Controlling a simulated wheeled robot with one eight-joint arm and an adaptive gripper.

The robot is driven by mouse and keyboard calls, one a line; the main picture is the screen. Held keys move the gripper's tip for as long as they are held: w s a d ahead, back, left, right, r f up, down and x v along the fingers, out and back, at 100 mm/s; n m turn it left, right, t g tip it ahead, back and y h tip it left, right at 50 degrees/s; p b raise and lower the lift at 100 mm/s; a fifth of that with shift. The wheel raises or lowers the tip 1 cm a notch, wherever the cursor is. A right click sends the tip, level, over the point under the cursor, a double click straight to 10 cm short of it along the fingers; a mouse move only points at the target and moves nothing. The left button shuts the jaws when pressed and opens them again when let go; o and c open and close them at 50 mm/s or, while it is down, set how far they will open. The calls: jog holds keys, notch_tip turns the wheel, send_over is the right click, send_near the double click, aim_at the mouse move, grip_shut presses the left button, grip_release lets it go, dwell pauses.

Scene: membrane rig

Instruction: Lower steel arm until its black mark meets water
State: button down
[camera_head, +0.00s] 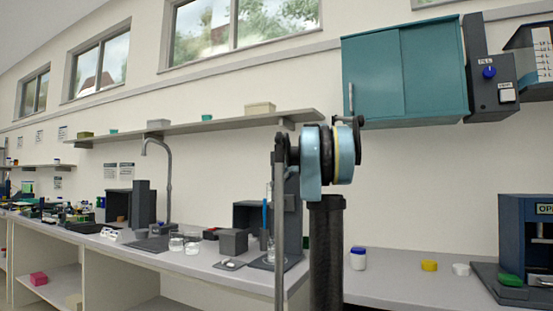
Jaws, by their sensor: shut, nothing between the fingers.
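A dark upright stand (293,205) is on the bench near the middle of the view, partly behind my own arm. A thin blue rod (265,217) stands upright beside it, above what looks like a small clear vessel (270,246) on a dark base. I cannot make out a steel arm, a black mark or a water level; my arm's grey link covers part of this spot. My arm's blue and black joints fill the middle of the view. My gripper is not seen.
Glass dishes (184,243) and a grey box (234,242) sit left of the stand. A tall curved tap (162,183) rises behind. To the right are a white jar with a blue lid (358,259), a yellow lid (429,265) and a dark press-like machine (527,250). A teal cabinet (405,75) hangs above.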

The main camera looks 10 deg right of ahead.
jog(key=shift+f, duration=1.6)
